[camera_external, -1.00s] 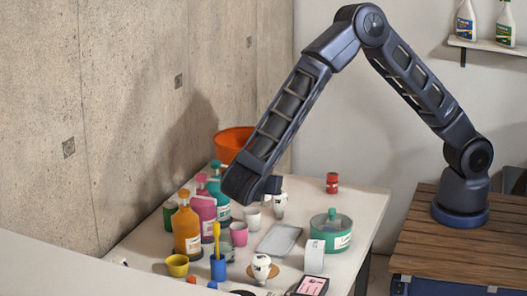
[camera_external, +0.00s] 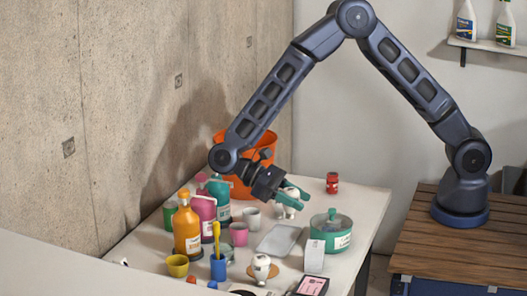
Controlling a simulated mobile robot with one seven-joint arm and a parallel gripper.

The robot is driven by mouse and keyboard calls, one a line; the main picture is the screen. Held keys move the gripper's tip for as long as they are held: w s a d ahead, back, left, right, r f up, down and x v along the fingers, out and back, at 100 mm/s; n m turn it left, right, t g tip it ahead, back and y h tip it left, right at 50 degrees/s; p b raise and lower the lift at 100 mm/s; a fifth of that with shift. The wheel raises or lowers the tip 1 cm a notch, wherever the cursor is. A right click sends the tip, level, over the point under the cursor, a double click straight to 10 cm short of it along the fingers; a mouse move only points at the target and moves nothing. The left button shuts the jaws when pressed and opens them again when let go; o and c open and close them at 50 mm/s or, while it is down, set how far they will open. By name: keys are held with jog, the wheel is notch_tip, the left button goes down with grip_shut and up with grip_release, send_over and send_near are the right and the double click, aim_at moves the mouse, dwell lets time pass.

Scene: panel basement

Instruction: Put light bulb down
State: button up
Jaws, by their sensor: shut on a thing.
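My gripper (camera_external: 292,199) has teal fingers and is shut on a white light bulb (camera_external: 289,211) above the back part of the table (camera_external: 345,215). The fingers hide part of the bulb. I cannot tell whether its lower end touches the table. A second white bulb-shaped thing (camera_external: 261,266) with a dark mark stands on a round brown coaster (camera_external: 272,272) nearer the front.
Several bottles, including an orange one (camera_external: 187,234), and cups crowd the left. An orange bucket (camera_external: 235,190) stands behind. A small red jar (camera_external: 332,183) stands at the back.

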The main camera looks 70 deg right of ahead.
jog(key=w+a+r+m+t+y, duration=0.3)
jog(key=a+r+m+t+y, duration=0.15)
jog(key=m+t+y, duration=0.45)
jog(key=w+a+r+m+t+y, duration=0.4)
jog(key=m+t, duration=0.3)
jog(key=m, duration=0.4)
jog(key=f, duration=0.6)
jog(key=d+f, duration=0.1)
jog(key=f, duration=1.2)
jog(key=shift+s+d+f, duration=0.1)
jog(key=shift+s+d, duration=0.1)
jog(key=shift+s, duration=0.05)
jog(key=shift+f, duration=0.1)
jog(key=o, duration=1)
jog(key=shift+c, duration=0.2)
jog(key=v, duration=1.2)
